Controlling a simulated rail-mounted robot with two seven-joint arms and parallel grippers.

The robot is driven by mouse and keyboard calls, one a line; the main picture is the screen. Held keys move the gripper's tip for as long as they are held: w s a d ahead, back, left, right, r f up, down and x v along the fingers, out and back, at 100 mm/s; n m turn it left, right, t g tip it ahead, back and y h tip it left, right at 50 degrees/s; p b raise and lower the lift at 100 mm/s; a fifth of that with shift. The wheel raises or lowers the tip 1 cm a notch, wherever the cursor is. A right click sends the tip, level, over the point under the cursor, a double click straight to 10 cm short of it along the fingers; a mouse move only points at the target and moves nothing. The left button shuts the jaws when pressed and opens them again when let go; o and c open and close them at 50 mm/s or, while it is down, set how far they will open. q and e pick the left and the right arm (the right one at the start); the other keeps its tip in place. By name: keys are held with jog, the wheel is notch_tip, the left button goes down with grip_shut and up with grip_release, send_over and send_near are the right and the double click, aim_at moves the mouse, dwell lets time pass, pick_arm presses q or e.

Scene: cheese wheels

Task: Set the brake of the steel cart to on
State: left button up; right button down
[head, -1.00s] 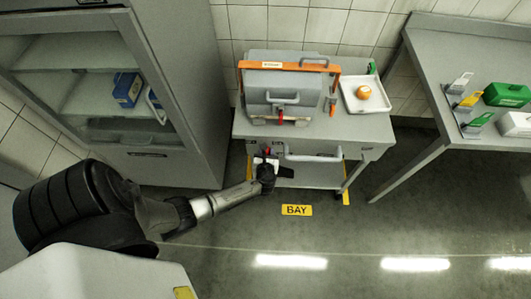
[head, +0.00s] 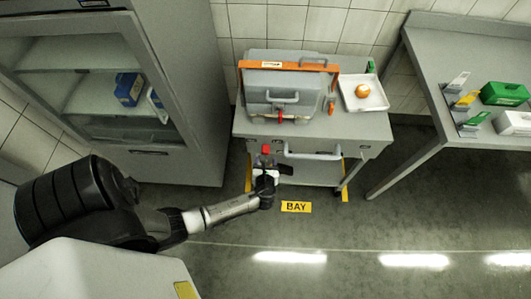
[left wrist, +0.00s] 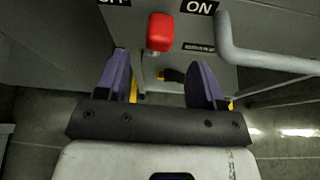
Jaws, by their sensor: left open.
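The steel cart (head: 350,126) stands at the back centre with a grey case strapped on top. Its brake lever has a red knob (left wrist: 160,32), which also shows on the cart's front in the head view (head: 266,149). In the left wrist view the knob sits between an "OFF" label, partly cut off at left, and an "ON" label (left wrist: 199,6) at right, with a "BRAKE" label (left wrist: 199,47) below. My left gripper (left wrist: 172,78) is open, its two fingers apart and empty, just in front of and below the knob. My right gripper is not in view.
The cart's push handle (left wrist: 262,58) juts out close to the right of my left gripper; it also shows in the head view (head: 313,155). A glass-fronted cabinet (head: 180,165) stands left, and a grey table (head: 431,75) right. A "BAY" floor mark (head: 296,207) lies in front.

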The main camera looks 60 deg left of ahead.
pick_arm(q)
jog(key=p+v, duration=0.1)
jog(key=v, duration=0.5)
jog(key=shift+s+d+r, duration=0.15)
jog(key=shift+s+d, duration=0.05)
jog(key=shift+d, duration=0.1)
jog(key=shift+c, duration=0.4)
